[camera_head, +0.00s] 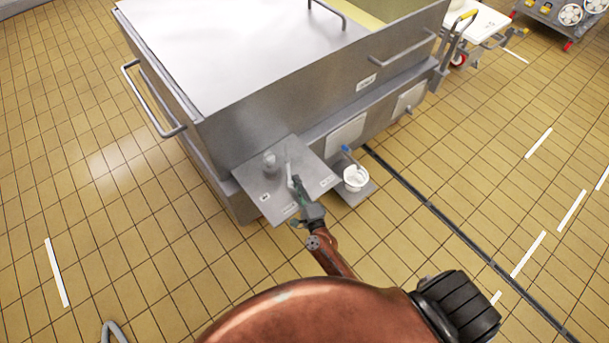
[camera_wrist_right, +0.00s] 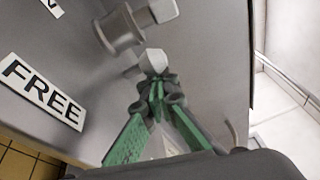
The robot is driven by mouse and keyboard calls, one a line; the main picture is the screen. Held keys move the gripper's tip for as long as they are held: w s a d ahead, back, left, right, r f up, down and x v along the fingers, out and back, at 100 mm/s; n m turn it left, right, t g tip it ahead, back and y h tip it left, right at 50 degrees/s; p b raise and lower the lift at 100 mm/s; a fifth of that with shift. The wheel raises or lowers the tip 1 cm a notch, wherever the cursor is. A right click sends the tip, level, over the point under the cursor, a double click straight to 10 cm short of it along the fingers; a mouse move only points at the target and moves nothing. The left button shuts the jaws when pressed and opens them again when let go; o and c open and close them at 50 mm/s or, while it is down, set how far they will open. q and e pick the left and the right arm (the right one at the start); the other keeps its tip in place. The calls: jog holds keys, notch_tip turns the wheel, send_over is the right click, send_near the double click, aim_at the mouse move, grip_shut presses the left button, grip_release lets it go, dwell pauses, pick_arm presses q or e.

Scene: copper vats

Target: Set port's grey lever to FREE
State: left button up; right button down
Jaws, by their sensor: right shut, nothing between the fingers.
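A grey panel (camera_head: 262,183) juts from the front of the steel vat and carries a light grey lever (camera_head: 289,175) and a short grey post (camera_head: 269,160). Small labels sit along its edges. In the right wrist view, the FREE label (camera_wrist_right: 42,95) is at left, and a grey hub (camera_wrist_right: 120,32) and the pale rounded end of the lever (camera_wrist_right: 154,60) are at top centre. My right gripper (camera_head: 298,184) is over the panel by the lever. Its green fingers (camera_wrist_right: 157,88) are shut and empty, tips close to the pale end; contact cannot be told. My left gripper is not in view.
The steel vat (camera_head: 290,95) stands behind the panel, with bar handles on its sides. A white bucket (camera_head: 355,180) with a blue-handled tool sits on a small shelf right of the panel. A white-topped cart (camera_head: 480,25) stands at back right.

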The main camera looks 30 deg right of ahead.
jog(key=shift+a, duration=0.45)
dwell(0.3)
jog(key=d, duration=0.1)
jog(key=s+d, duration=0.1)
jog(key=s+d+f, duration=0.1)
jog(key=d, duration=0.1)
jog(key=shift+s+f, duration=0.1)
jog(key=shift+s, duration=0.15)
jog(key=s+a, duration=0.2)
jog(key=s, duration=0.7)
